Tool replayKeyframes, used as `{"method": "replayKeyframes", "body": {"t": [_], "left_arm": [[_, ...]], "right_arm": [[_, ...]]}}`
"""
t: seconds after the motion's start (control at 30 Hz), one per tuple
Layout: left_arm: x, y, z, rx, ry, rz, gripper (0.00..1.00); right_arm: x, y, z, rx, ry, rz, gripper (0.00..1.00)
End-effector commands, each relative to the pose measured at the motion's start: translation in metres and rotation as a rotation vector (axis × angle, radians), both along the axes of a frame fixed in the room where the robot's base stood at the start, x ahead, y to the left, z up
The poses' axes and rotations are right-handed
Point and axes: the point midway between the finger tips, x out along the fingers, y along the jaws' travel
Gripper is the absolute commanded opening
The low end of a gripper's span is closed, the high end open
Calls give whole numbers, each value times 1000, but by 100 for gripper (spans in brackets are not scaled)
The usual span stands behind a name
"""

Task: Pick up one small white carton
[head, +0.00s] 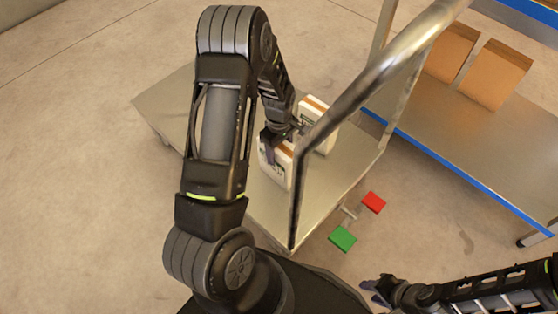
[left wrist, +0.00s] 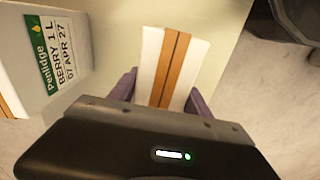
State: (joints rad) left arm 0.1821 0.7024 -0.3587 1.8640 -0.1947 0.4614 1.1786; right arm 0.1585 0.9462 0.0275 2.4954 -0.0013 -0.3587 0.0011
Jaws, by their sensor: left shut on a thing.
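A small white carton (head: 274,170) with a brown stripe on top is at the trailer's deck (head: 345,160). My left gripper (head: 279,138) reaches down over it, partly hiding its top. In the left wrist view the carton (left wrist: 150,50) sits between the two purple fingers (left wrist: 163,92), which are shut on it. I cannot tell whether it touches the deck. A second white carton (head: 321,138) stands just behind it; in the left wrist view its label reads "BERRY 1 L" (left wrist: 50,65). My right gripper (head: 376,291) is low at the bottom right, its fingers apart and empty.
The trailer's grey handle rail (head: 385,65) arches close to the right of my left arm. A red pedal (head: 373,202) and a green pedal (head: 342,239) stick out at its near side. A shelf with a blue edge (head: 440,157) holds brown boxes (head: 494,75) at the right.

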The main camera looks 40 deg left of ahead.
Motion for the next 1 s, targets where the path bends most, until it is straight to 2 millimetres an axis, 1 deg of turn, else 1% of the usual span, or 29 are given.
{"method": "replayKeyframes", "body": {"t": [0.03,0.3,0.77,0.87,1.0], "left_arm": [[0,0,0,0,0,0,21],[0,0,0,0,0,0,0],[2,0,3,1,-4,0,0],[2,0,8,2,-4,0,0],[2,0,24,1,-5,0,0]], "right_arm": [[0,0,0,0,0,0,36],[0,0,0,0,0,0,36],[0,0,1,0,0,0,36],[0,0,3,0,0,0,36],[0,0,8,0,0,0,36]]}}
